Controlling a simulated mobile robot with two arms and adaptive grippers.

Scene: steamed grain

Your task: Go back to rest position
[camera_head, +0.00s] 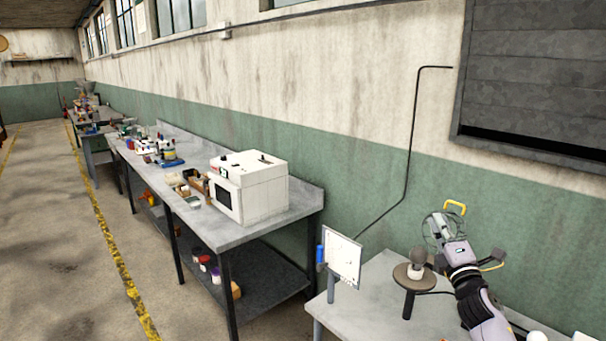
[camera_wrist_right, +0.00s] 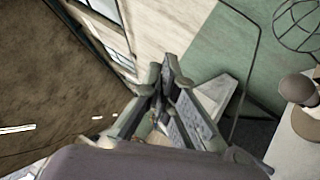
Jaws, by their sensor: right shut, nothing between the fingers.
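My right gripper (camera_head: 437,220) is raised above the grey table at the lower right, its arm coming up from the bottom edge. In the right wrist view its fingers (camera_wrist_right: 168,68) come together at the tips with nothing held between them. The gripper overlaps a round wire cage (camera_head: 429,238) in the head view; I cannot tell whether they touch. In the wrist view the wire cage (camera_wrist_right: 303,22) stands apart, to the right of the fingers. My left gripper is not in view.
The near table (camera_head: 375,300) carries a round brown stand (camera_head: 404,280) with a grey knob and a white panel (camera_head: 341,257). A longer bench (camera_head: 215,232) holds a white oven-like box (camera_head: 262,195). The floor on the left (camera_head: 60,220) is clear.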

